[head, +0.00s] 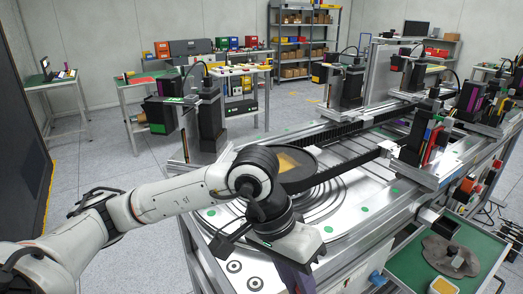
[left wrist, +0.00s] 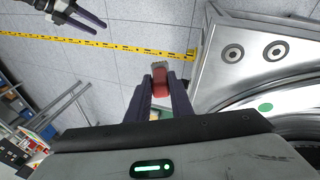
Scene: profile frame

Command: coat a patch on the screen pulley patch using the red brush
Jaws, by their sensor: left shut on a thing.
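The red brush (left wrist: 159,88) is held between the fingers of my left gripper (left wrist: 160,80) in the left wrist view, its pale end pointing away from the palm. The left gripper (head: 296,279) points down at the front of the machine in the head view, where the brush is hidden. An amber patch (head: 289,163) lies on a dark round disc (head: 312,163), which looks like the screen pulley, behind my left wrist. My wrist partly covers the disc. My right gripper (left wrist: 82,16) appears only in the left wrist view, at the upper left, with its fingers apart and empty.
The metal bench (head: 372,190) has ring grooves, rails and upright dark units around the disc. A green tray (head: 408,268) with a grey piece (head: 450,255) is at the lower right. Yellow floor tape (left wrist: 110,44) and bare floor lie beside the bench.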

